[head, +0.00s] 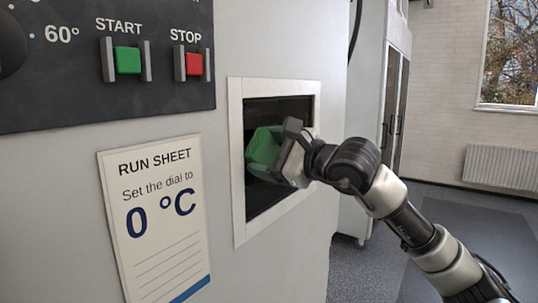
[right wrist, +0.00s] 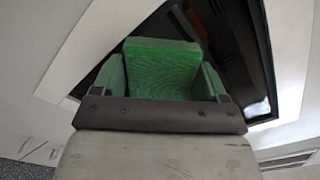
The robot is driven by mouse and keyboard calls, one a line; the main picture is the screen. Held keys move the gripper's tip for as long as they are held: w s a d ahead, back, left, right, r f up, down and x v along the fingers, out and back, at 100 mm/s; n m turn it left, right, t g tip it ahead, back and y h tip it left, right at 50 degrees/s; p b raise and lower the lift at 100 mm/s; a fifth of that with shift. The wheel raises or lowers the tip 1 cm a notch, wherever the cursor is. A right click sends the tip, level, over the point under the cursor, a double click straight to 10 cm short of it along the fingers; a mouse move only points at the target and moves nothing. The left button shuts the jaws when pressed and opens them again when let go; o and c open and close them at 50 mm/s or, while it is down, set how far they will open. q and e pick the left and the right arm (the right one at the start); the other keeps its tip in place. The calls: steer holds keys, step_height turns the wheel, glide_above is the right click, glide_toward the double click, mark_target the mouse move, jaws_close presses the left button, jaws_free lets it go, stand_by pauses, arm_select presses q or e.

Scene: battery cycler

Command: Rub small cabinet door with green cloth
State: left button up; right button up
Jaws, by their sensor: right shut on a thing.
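The green cloth (head: 262,150) is held by my right gripper (head: 284,153) in front of the small cabinet door (head: 257,206). The door is a dark panel in a pale frame. My right gripper is shut on the cloth. In the right wrist view the bunched cloth (right wrist: 168,72) lies beyond the gripper, over the dark door (right wrist: 232,50). The cloth appears to be against the door's surface, but I cannot tell for certain that it touches. The cloth and gripper hide the door's middle. My left gripper is not in view.
A black panel carries a green START button (head: 128,60), a red STOP button (head: 194,65) and part of a dial (head: 10,45). A run sheet (head: 155,215) reading 0 °C is on the cabinet front. Grey floor (head: 420,205) is open at the right.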

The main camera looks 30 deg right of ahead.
steer(key=shift+s+a+f+b, duration=0.25)
steer(key=shift+s+f+b, duration=0.1)
steer(key=shift+s, duration=0.2)
steer(key=s+b, duration=0.1)
steer(key=s, duration=0.1)
steer(key=s+r+b, duration=0.1)
steer(key=s, duration=0.1)
steer(key=shift+s+d, duration=0.25)
steer(key=shift+d, duration=0.35)
steer(key=shift+s+r, duration=0.15)
steer(key=b+v, duration=0.2)
steer(key=v, duration=0.1)
